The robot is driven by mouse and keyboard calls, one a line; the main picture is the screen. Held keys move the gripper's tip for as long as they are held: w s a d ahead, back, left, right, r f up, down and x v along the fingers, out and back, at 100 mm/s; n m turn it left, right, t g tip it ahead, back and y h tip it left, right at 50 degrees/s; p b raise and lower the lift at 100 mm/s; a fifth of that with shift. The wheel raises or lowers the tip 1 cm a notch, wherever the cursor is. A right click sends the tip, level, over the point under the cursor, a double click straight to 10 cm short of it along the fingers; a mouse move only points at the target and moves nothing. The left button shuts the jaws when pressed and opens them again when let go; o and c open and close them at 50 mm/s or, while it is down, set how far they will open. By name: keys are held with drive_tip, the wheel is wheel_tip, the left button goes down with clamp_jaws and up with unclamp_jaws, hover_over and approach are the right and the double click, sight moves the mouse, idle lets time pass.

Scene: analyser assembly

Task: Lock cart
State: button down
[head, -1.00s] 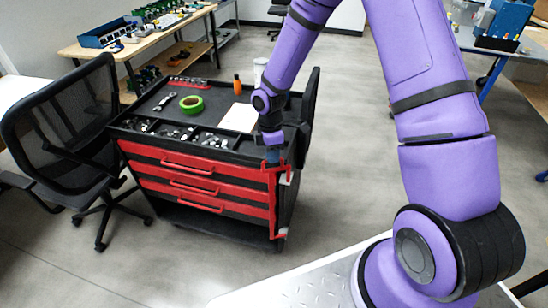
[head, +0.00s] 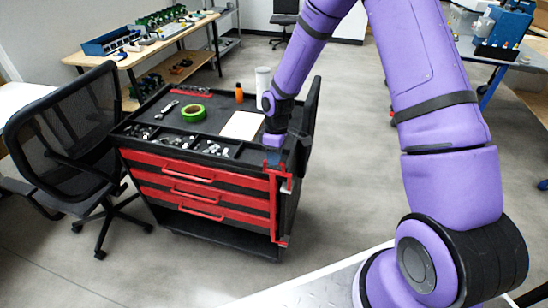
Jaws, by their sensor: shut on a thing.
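The cart (head: 145,193) is black with red drawer fronts and a black top tray. A red vertical locking bar (head: 274,205) runs down its front right corner. My purple arm reaches down to that corner from above. My gripper (head: 273,158) is at the top of the bar, by the cart's right front edge. It is shut on the red bar's upper end, though the fingertips are small and partly hidden. The drawers look closed. Whether the bar is latched cannot be seen.
On the cart top are green tape (head: 192,113), an orange bottle (head: 239,92), a white sheet (head: 242,125) and small metal parts. A black office chair (head: 65,140) stands close on the left. Workbenches (head: 150,48) are behind. The floor right of the cart is clear.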

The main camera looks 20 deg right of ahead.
drive_tip(key=shift+w, duration=0.1)
drive_tip(key=c, duration=1.2)
unclamp_jaws()
drive_tip(key=shift+o, duration=0.2)
drive_tip(key=shift+r, duration=0.1)
wheel_tip(320, 180, up, 10)
drive_tip(key=w+d, duration=0.1)
drive_tip(key=shift+w+d+r, duration=0.2)
drive_tip(key=shift+w+r, duration=0.05)
drive_tip(key=shift+w, duration=0.05)
